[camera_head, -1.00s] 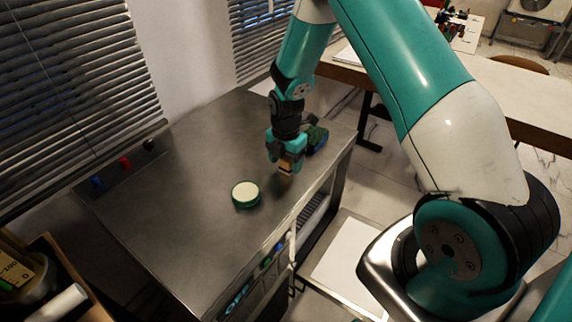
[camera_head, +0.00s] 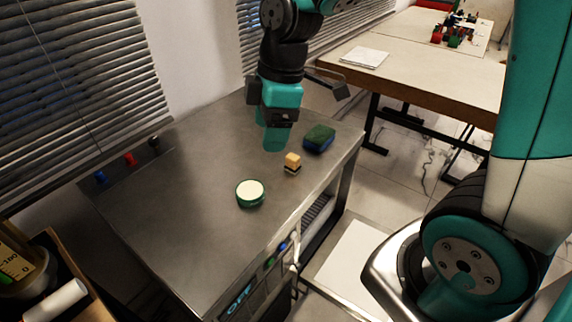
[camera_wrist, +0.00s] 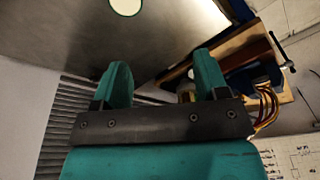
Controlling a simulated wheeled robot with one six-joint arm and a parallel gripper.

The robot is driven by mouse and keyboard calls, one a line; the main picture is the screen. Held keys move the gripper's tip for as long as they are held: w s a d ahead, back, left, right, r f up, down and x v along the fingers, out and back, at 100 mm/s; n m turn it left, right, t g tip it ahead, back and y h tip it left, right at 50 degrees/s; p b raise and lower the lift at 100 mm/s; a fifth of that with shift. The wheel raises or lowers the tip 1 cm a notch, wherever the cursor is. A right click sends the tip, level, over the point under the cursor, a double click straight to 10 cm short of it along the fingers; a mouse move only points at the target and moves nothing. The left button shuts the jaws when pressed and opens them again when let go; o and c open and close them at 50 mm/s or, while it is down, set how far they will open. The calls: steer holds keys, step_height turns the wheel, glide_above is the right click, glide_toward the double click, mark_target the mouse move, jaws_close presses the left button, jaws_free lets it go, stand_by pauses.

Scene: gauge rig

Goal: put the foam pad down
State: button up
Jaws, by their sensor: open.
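The foam pad looks to be the small yellow block (camera_head: 292,159) on the steel table (camera_head: 200,215). A thin dark layer shows beneath it; I cannot tell whether this is part of it or a separate thing. My gripper (camera_head: 275,140) is above the table, up and to the left of the pad in the head view and apart from it. In the wrist view my gripper (camera_wrist: 162,78) has its two teal fingers spread with nothing between them. I cannot make out the pad in the wrist view.
A round green tin with a pale top (camera_head: 250,193) stands nearer the front. A blue and green sponge (camera_head: 319,138) lies behind and right of the pad, near the table's right edge.

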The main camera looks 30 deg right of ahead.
steer(key=s+a+r+m+y, duration=0.1)
steer(key=s+a+r+m, duration=0.1)
steer(key=s, duration=0.5)
steer(key=s+a+r+m, duration=0.2)
steer(key=s+a+m, duration=0.2)
steer(key=s, duration=0.4)
steer(key=shift+r+m+g+y, duration=0.3)
steer(key=shift+r+m+y, duration=0.1)
steer(key=shift+m, duration=0.4)
